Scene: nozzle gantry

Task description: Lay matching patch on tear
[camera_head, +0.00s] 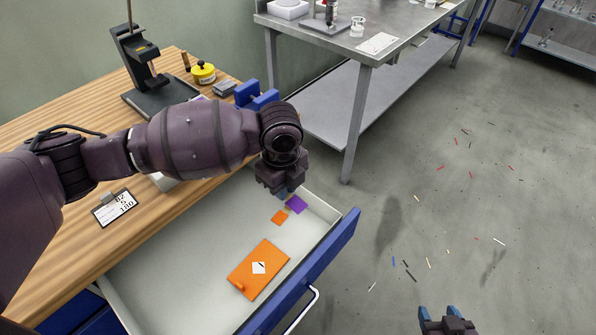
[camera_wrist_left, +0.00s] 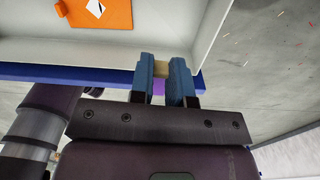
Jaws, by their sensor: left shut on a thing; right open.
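An orange panel (camera_head: 252,277) lies in the open drawer, with a white diamond-shaped area crossed by a dark slit (camera_head: 260,267) and a small orange knob. A small orange patch (camera_head: 279,217) and a purple patch (camera_head: 297,204) are near the drawer's far corner. My left gripper (camera_head: 284,194) is just above them, pointing down. In the left wrist view its blue fingers (camera_wrist_left: 168,80) are shut on a small tan piece (camera_wrist_left: 177,67); purple shows behind them. Whether the tan piece joins a patch cannot be told. My right gripper (camera_head: 440,312) is open, low over the floor, away from the drawer.
The drawer's blue front (camera_head: 318,262) and pale walls surround the panel. A wooden bench (camera_head: 60,165) holds a black stand (camera_head: 150,90), a yellow tin (camera_head: 203,72) and a label card (camera_head: 115,207). A steel table (camera_head: 345,60) stands behind. The drawer floor left of the panel is clear.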

